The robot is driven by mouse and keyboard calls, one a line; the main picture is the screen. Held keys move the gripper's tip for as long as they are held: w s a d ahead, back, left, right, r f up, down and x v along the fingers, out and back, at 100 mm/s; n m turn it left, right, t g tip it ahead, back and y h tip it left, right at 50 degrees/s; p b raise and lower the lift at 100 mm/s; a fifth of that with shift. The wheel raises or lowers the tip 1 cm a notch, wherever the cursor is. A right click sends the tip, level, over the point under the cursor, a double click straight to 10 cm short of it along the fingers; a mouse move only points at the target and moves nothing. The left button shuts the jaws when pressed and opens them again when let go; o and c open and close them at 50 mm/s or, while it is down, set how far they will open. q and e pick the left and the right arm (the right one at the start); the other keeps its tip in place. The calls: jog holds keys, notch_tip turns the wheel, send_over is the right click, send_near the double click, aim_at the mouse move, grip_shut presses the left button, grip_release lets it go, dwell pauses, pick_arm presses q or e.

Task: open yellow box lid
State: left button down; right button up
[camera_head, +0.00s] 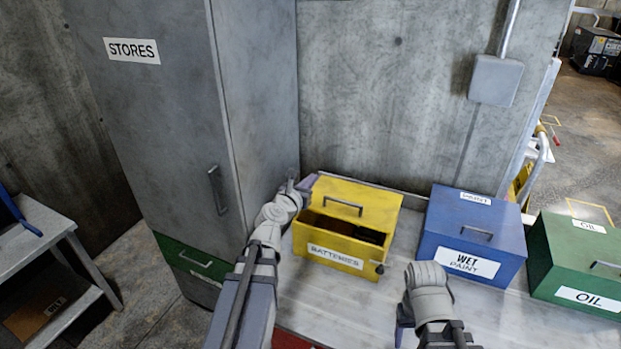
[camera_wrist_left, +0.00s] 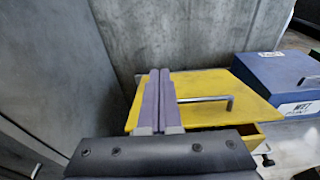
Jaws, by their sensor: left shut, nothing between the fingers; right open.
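The yellow box (camera_head: 333,257) labelled BATTERIES stands on the metal bench. Its yellow lid (camera_head: 368,202) is raised and leans back, with a grey bar handle (camera_head: 343,204) on it. The dark inside shows through the front gap. My left gripper (camera_head: 306,184) is at the lid's upper left edge, shut and empty. In the left wrist view the closed purple fingers (camera_wrist_left: 160,98) overlap the lid (camera_wrist_left: 207,88), left of its handle; I cannot tell if they touch. My right gripper (camera_head: 402,322) is low, in front of the bench's middle, partly hidden by its own wrist.
A blue WET PAINT box (camera_head: 474,236) and a green OIL box (camera_head: 574,264) stand shut to the right. A tall grey STORES cabinet (camera_head: 160,110) is close on the left, beside my left arm. A concrete wall (camera_head: 390,90) is behind. Bare bench (camera_head: 392,275) lies between the yellow and blue boxes.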

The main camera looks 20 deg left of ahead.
pick_arm(q)
jog(key=w+r+p, duration=0.1)
jog(key=w, duration=0.9)
jog(key=shift+w, duration=0.25)
pick_arm(e)
jog(key=shift+a+r, duration=0.25)
jog(key=shift+r, duration=0.3)
pick_arm(q)
jog(key=shift+a+f, duration=0.1)
dwell(0.7)
